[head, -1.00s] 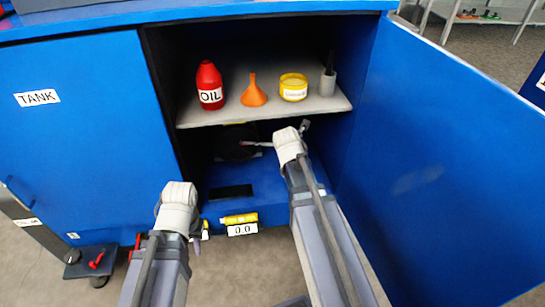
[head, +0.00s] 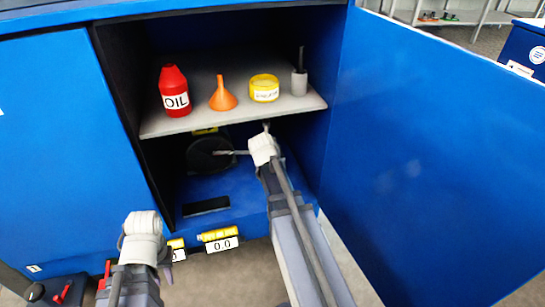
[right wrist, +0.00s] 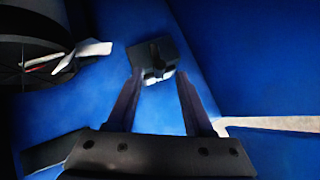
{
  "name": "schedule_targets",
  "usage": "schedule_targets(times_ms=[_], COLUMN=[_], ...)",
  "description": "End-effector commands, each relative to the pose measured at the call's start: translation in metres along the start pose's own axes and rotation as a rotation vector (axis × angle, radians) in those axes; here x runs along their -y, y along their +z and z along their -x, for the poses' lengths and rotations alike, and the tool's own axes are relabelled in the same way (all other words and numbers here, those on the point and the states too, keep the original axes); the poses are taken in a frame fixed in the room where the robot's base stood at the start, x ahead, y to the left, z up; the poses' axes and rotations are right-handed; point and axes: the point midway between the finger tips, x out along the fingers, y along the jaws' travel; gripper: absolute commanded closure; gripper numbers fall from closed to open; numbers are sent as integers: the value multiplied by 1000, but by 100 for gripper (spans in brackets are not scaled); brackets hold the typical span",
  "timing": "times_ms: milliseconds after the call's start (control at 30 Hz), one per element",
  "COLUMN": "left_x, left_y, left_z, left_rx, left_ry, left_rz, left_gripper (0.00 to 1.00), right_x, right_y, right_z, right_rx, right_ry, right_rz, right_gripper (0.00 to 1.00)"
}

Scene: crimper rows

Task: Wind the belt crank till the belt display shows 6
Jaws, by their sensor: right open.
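The display (head: 222,245) on the cabinet's lower front edge reads 0.0. A dark round wheel (head: 202,155) sits under the shelf, with a thin light rod to its right; it also shows at the left of the right wrist view (right wrist: 28,50). My right gripper is inside the lower compartment; in the right wrist view its jaws (right wrist: 160,76) are open. A dark square block with a pale end (right wrist: 152,55) lies just ahead of the fingertips; I cannot tell whether it is the belt crank. My left gripper (head: 172,264) hangs low outside the cabinet, its fingers mostly hidden.
The shelf (head: 200,122) above my right arm holds a red oil bottle (head: 174,92), an orange funnel (head: 222,95), a yellow tub (head: 264,88) and a grey cup (head: 299,82). The open blue door (head: 430,150) stands close on the right.

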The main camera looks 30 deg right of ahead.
Motion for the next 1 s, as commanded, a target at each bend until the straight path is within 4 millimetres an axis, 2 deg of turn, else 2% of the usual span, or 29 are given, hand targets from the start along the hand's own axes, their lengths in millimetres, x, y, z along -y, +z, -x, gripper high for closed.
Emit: schedule_targets(times_ms=[33, 300, 633, 1000], left_x=[-1, -4, -4, -4], left_y=[-1, -2, -2, -2], left_z=[-11, -37, -38, -38], left_rx=[0, 0, -1, -1], left_ry=[0, 0, 0, 0], left_rz=[1, 7, 8, 8], left_gripper=[73, 73, 73, 73], right_x=[-1, 0, 0, 0], right_y=[-2, -2, 0, 0], right_z=[-14, -51, -54, -54], right_rx=[0, -1, -1, -1], right_ry=[0, -1, 0, 0], right_rz=[0, -2, -1, -1], right_gripper=[48, 48, 48, 89])
